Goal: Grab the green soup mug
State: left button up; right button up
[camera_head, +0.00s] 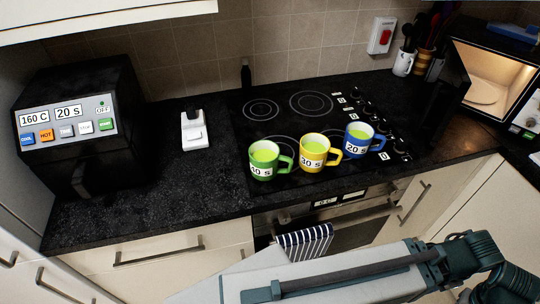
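The green soup mug (264,160) stands upright near the front edge of the black cooktop, the leftmost of three mugs. It holds light green liquid, its handle points right, and its white label is partly legible, ending in "0 S". A yellow mug (313,153) labelled "30 S" stands just right of it, and a blue mug (360,141) labelled "20 S" stands further right. Both also hold green liquid. No gripper shows in the head view; only a grey link of my arm crosses the bottom right, below the mugs. Nothing is touching the green mug.
A black appliance (75,120) with a button panel stands at the left. A white device (194,130) sits on the black counter, which is clear left of the mugs. An open lit microwave (490,80) and a utensil holder (404,62) are at the right. A striped towel (304,242) hangs below.

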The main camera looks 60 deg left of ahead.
aim_at(264, 156)
jog(key=k+u, duration=0.15)
jog(key=u, duration=1.9)
jog(key=k+j+u, duration=0.1)
jog(key=k+u, duration=0.3)
jog(key=i, duration=0.45)
